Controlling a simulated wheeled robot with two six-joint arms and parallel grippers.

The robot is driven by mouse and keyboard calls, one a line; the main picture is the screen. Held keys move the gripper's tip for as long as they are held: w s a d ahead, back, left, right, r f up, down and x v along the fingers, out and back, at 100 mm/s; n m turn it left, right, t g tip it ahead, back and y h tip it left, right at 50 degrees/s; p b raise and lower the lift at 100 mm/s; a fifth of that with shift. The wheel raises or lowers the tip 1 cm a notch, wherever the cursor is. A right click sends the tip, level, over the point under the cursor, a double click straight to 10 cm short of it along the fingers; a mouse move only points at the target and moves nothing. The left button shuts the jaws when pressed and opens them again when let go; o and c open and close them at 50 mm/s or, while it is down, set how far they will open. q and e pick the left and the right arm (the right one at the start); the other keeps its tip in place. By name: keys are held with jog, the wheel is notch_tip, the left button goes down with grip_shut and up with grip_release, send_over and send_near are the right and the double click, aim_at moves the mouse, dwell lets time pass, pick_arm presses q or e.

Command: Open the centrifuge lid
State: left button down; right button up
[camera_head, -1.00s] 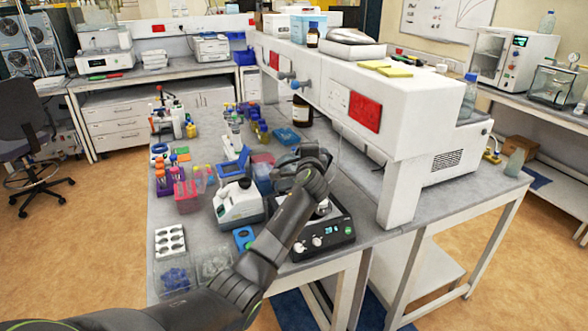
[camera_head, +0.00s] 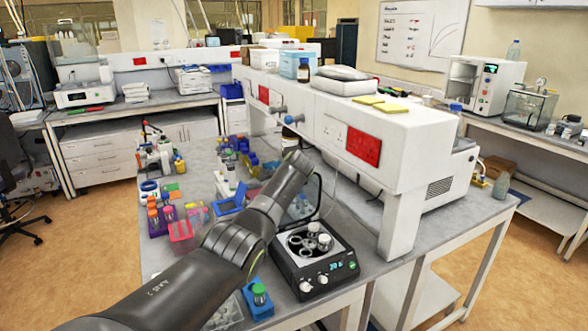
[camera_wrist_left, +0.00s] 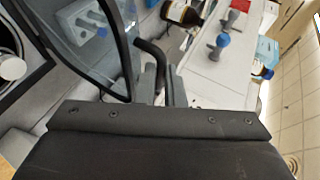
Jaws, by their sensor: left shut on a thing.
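The centrifuge (camera_head: 345,270) is a black and silver box near the front edge of the bench, with white knobs and a small lit display. Its lid (camera_head: 316,195), a clear panel in a black frame, stands raised at the back, and the rotor with round metal holders is exposed. In the left wrist view the lid's frame (camera_wrist_left: 124,45) curves down beside a black bent handle (camera_wrist_left: 150,52). My left gripper (camera_wrist_left: 170,88) is shut on that handle. In the head view my left arm reaches across from the lower left and hides its fingers. My right gripper is not in view.
A white shelf unit (camera_head: 400,165) with a red panel stands close behind and right of the centrifuge. Coloured tube racks (camera_head: 180,230) and a green-capped tube in a blue holder (camera_head: 259,297) stand on the left. A brown bottle (camera_wrist_left: 182,12) shows in the wrist view.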

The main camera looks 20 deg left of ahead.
pick_arm(q)
jog(key=shift+w+a+r, duration=0.5)
jog(key=shift+w+r, duration=0.05)
jog(key=shift+r, duration=0.05)
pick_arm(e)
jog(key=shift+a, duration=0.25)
pick_arm(q)
jog(key=shift+w, duration=0.1)
jog(key=c, duration=1.6)
grip_release()
jog(key=shift+r, duration=0.1)
jog(key=shift+o, duration=0.4)
jog(key=shift+s+d, duration=0.1)
jog(key=shift+s, duration=0.2)
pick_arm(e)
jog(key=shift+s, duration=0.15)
pick_arm(q)
jog(key=shift+f, duration=0.25)
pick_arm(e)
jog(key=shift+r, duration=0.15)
